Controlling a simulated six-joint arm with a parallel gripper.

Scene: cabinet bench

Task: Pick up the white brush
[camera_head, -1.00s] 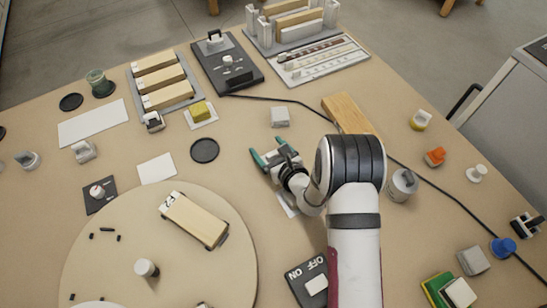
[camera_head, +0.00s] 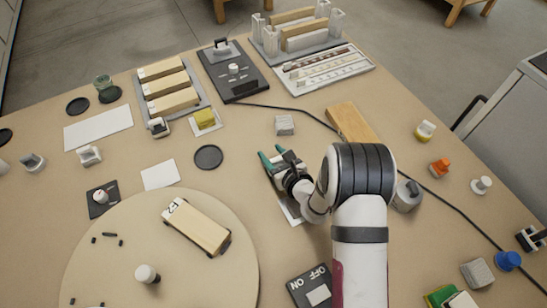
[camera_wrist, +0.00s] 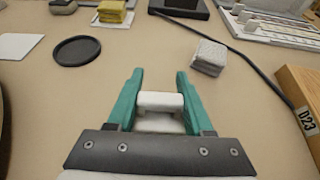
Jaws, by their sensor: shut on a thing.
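My gripper (camera_head: 272,156) is low over the middle of the bench, its teal fingers pointing away from the arm. In the wrist view the fingers (camera_wrist: 160,78) are shut on a white object with a bar-like top, which I take to be the white brush (camera_wrist: 160,101). The brush's lower part is partly hidden by the gripper body, and I cannot tell whether it touches the bench. A white pad (camera_head: 291,210) shows partly under the gripper.
A grey block (camera_head: 285,125) stands just beyond the gripper, and a wooden block (camera_head: 352,122) lies to its right. A black disc (camera_head: 208,157) lies to the left. A round turntable (camera_head: 115,225) is at front left.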

